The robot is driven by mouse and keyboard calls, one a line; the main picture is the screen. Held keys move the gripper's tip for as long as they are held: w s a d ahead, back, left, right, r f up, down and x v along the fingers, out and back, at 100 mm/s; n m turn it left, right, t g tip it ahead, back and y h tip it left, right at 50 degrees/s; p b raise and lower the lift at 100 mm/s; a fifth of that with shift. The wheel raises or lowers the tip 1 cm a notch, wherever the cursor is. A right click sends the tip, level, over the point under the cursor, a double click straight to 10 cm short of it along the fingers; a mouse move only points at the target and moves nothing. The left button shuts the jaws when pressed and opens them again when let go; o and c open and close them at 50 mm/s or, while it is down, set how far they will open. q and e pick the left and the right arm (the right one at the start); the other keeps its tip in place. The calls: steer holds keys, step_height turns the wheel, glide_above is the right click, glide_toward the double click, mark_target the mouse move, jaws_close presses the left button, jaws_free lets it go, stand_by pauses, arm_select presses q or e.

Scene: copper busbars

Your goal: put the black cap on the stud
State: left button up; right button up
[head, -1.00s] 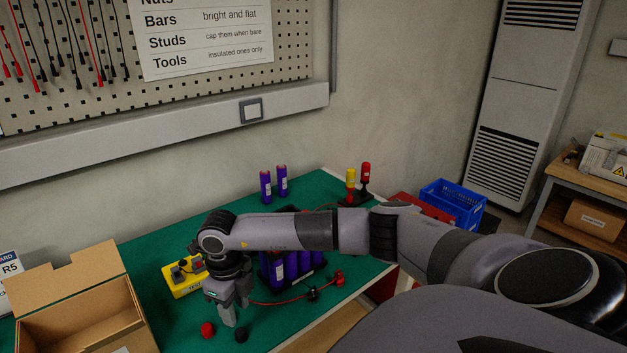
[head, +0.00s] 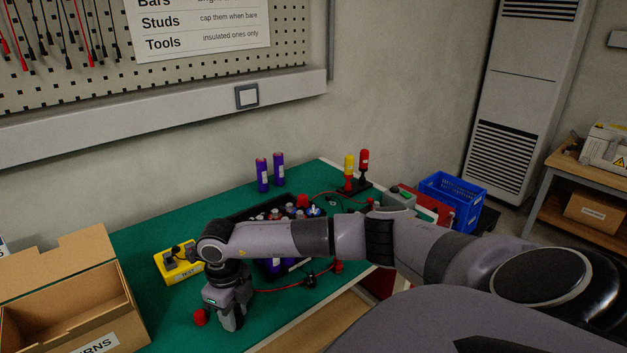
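My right gripper (head: 232,326) points down at the green bench top, near the front edge. Its fingers cover the spot where the black cap stood, and the cap itself is hidden now. I cannot tell whether the fingers are closed on it. A red cap (head: 199,317) lies on the bench just left of the gripper. A black tray of purple cells (head: 274,266) stands behind my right forearm, with red and blue tops at its far side. I cannot make out the stud; my arm hides part of the tray. My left gripper is out of view.
An open cardboard box (head: 70,305) stands at the left. A yellow tester (head: 170,266) is behind the gripper. Two purple cells (head: 270,172) stand at the back. Yellow and red-handled tools (head: 357,170) and a blue crate (head: 452,198) are at the right. A red lead crosses the bench.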

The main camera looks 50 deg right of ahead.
steer(key=shift+c, duration=0.5)
steer(key=shift+r+p, duration=1.9)
steer(key=shift+r, duration=0.65)
